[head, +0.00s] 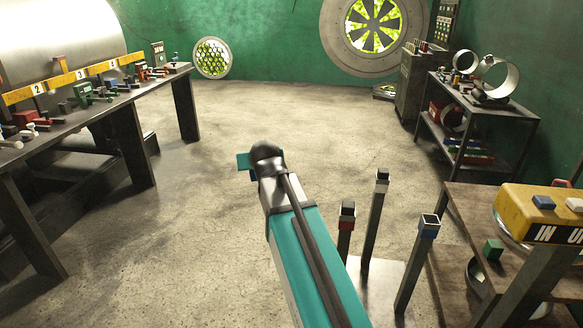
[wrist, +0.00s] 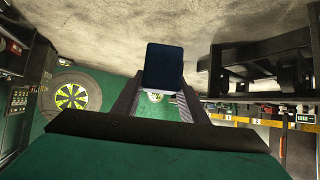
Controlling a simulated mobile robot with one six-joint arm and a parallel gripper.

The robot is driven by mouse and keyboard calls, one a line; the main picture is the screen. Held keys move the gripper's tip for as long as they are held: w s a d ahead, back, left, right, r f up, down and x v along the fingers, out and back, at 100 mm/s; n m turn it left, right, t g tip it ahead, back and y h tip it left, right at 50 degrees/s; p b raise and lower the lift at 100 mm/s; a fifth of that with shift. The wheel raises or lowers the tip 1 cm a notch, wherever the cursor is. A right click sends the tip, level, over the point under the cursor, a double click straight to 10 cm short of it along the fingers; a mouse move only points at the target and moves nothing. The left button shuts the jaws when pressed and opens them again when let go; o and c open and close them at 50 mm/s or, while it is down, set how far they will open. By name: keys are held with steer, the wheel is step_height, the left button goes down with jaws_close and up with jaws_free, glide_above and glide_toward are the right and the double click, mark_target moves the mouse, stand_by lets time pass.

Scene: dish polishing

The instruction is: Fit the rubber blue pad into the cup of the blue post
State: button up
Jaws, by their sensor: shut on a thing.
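In the wrist view a dark blue pad (wrist: 164,66) sits between the two dark fingers of my gripper (wrist: 163,88), which is shut on it. In the head view my gripper (head: 246,162) is at the far end of my arm, above open floor, and the arm largely hides the pad. The blue post (head: 427,230) stands to the right of my arm, slightly tilted in the picture, with a blue band and a pale-rimmed square cup on top. My gripper is well apart from it, to its left and farther up the picture.
A red-banded post (head: 347,212) and a grey-topped post (head: 382,180) stand beside the blue one. A yellow box (head: 515,205) with blue and white blocks is on the right wooden table (head: 465,200). A cluttered workbench (head: 95,110) lines the left. The middle floor is clear.

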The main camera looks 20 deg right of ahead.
steer(key=a+r+n+y, duration=0.1)
steer(key=a+r, duration=0.1)
steer(key=a, duration=0.5)
steer(key=shift+s+a+r+n+y, duration=0.15)
steer(key=shift+s+a+n+y, duration=0.1)
steer(key=shift+n+y, duration=0.15)
steer(key=shift+s+d, duration=0.1)
